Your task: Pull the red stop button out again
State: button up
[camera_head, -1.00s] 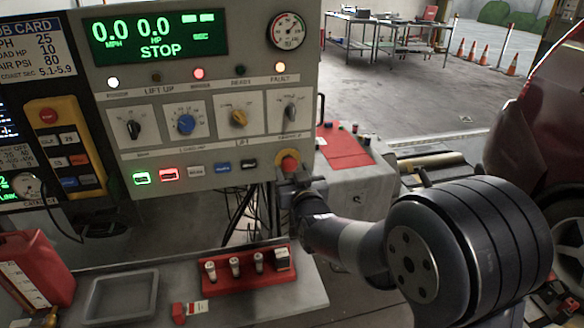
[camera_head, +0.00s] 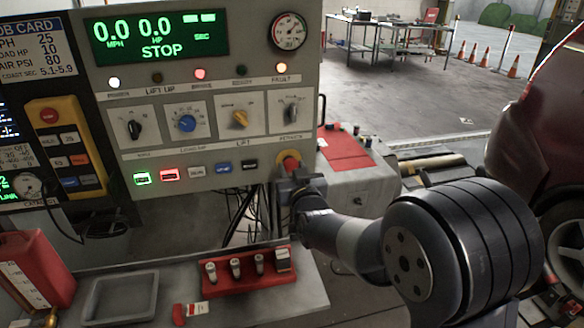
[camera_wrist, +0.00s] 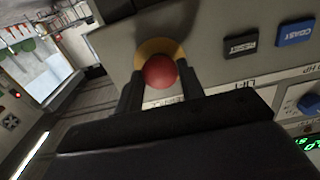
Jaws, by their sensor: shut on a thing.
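The red stop button (camera_head: 290,164) sits on a yellow collar at the lower right corner of the grey control panel (camera_head: 215,80). In the wrist view the round red button (camera_wrist: 160,71) shows between two dark fingers, with the yellow collar (camera_wrist: 150,47) behind it. My gripper (camera_head: 290,176) is at the button from the front and is shut on it, one finger on each side. Its fingers partly cover the button's edges and the collar.
A row of small push buttons (camera_head: 195,171) lies left of the stop button, below several rotary knobs (camera_head: 186,123). Below the panel, a bench holds a red rack (camera_head: 248,270), a grey tray (camera_head: 118,297) and a red jug (camera_head: 38,265). A red car (camera_head: 545,110) stands at the right.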

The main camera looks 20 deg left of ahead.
jog(key=shift+c, duration=0.6)
jog(key=shift+s+d, duration=0.15)
jog(key=shift+s, duration=0.15)
jog(key=o, duration=1.2)
jog(key=b+v, duration=0.2)
jog(key=v, duration=0.8)
jog(key=shift+s+d, duration=0.2)
jog(key=shift+s, duration=0.15)
jog(key=shift+w+a, duration=0.1)
jog(key=shift+w, duration=0.05)
jog(key=p+x, duration=0.2)
jog(key=x, duration=0.8)
jog(key=shift+w+a, duration=0.2)
jog(key=shift+w, duration=0.15)
